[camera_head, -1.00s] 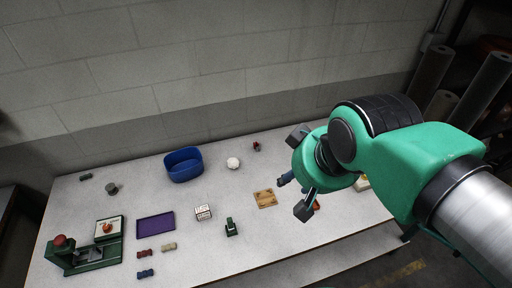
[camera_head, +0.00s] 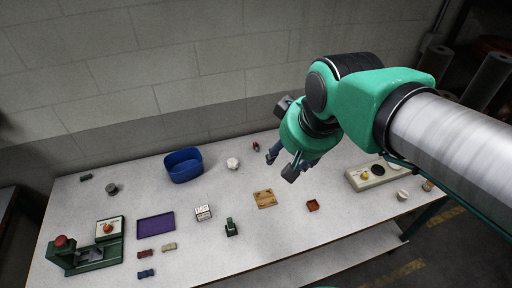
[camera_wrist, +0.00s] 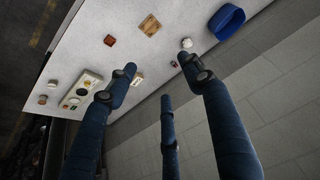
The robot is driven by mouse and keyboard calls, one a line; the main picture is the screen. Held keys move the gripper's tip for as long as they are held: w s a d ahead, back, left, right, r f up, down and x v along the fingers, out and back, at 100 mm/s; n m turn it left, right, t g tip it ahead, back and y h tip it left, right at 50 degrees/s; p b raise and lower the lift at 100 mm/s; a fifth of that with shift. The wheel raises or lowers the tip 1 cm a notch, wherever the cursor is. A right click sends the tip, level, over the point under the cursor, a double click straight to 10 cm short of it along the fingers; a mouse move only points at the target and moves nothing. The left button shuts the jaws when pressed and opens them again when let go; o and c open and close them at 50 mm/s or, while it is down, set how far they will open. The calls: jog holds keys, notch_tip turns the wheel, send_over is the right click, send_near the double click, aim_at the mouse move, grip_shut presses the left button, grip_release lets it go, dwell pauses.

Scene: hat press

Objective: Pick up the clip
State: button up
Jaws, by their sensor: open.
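A small red and dark piece (camera_head: 256,146), which may be the clip, lies near the back edge of the white table. It also shows in the wrist view (camera_wrist: 173,63), between the spread finger ends and beyond them. My gripper (camera_head: 280,160) is open and empty, above the back part of the table just right of that piece. Its blue fingers (camera_wrist: 157,70) reach up the wrist view and touch nothing that I can see. The piece is too small to make out its shape.
The wall (camera_head: 200,100) rises behind the table.

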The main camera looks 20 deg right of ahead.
jog(key=w+d+f+g+p, duration=0.1)
jog(key=w+d+f, duration=0.15)
jog(key=w, duration=1.15)
jog(key=w+d+f+g+p, duration=0.15)
jog(key=w+f, duration=0.25)
jog(key=w, duration=1)
jog(key=w+d+f+p, duration=0.1)
jog(key=w+d+f, duration=0.1)
jog(key=w+f, duration=0.7)
jog(key=w+d+f+p, duration=0.2)
jog(key=w+f, duration=0.7)
jog(key=f, duration=0.6)
jog(key=shift+w+d+f+n+g, duration=0.35)
jog(key=shift+d+n+g, duration=0.1)
jog(key=shift+d, duration=0.2)
jog(key=shift+s, duration=0.1)
send_over(258, 147)
jog(key=shift+d+f, duration=0.15)
jog(key=shift+f, duration=4.1)
